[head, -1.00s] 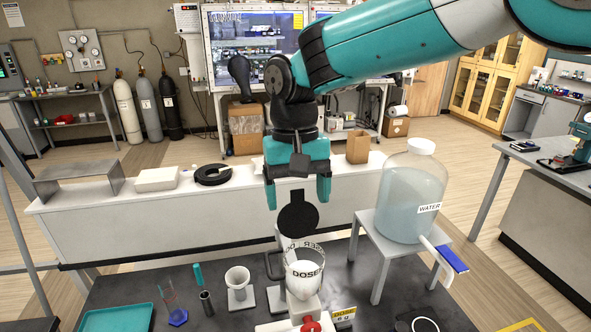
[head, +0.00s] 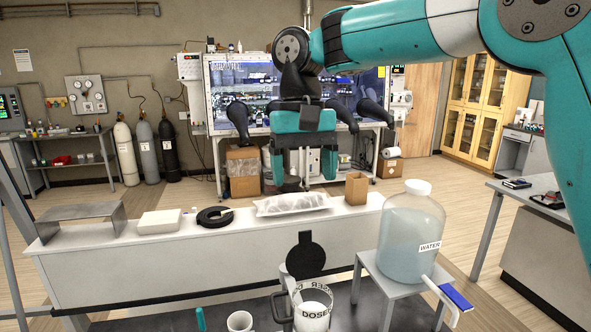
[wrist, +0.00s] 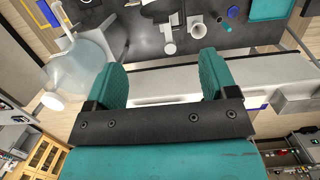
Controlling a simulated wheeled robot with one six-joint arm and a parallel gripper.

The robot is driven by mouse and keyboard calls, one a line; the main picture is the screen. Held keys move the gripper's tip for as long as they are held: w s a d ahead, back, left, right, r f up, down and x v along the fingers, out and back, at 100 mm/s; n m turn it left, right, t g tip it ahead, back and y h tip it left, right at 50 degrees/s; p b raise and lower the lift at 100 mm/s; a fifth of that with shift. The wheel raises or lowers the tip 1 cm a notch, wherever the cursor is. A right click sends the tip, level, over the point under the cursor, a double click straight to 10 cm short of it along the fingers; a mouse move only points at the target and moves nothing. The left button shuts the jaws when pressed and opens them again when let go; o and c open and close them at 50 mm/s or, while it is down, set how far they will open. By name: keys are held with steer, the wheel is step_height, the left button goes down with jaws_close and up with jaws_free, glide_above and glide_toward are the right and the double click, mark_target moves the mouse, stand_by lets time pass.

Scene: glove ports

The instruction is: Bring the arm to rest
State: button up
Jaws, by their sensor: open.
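My gripper (head: 305,166) is teal with two parallel fingers. In the head view it hangs in the air, fingers down, in front of the glass-fronted cabinet and above the far white counter. The fingers are apart with nothing between them. In the wrist view my gripper (wrist: 163,85) also shows spread and empty, with the white counter below the gap. My arm reaches in from the upper right of the head view, bent above the gripper.
A water bottle (head: 408,240) stands on a grey stand (head: 402,288) at the right. A labelled doser (head: 311,312) with a round black lid (head: 306,256) is on the dark bench below. A clear bag (head: 292,204) and a brown box (head: 356,188) lie on the white counter (head: 190,262).

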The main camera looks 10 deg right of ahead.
steer(key=s+d+f+n+y+b, duration=0.1)
steer(key=s+f+n+y+b, duration=0.1)
steer(key=s+f+b, duration=0.7)
steer(key=s+d+f+n+t+y+b, duration=0.1)
steer(key=s+f+n+b, duration=0.3)
steer(key=s+f+b, duration=0.6)
steer(key=s+f+y, duration=0.1)
steer(key=s+f, duration=0.3)
steer(key=f, duration=0.6)
steer(key=shift+s+n+t, duration=0.3)
steer(key=shift+s+n, duration=0.05)
steer(key=shift+n, duration=0.05)
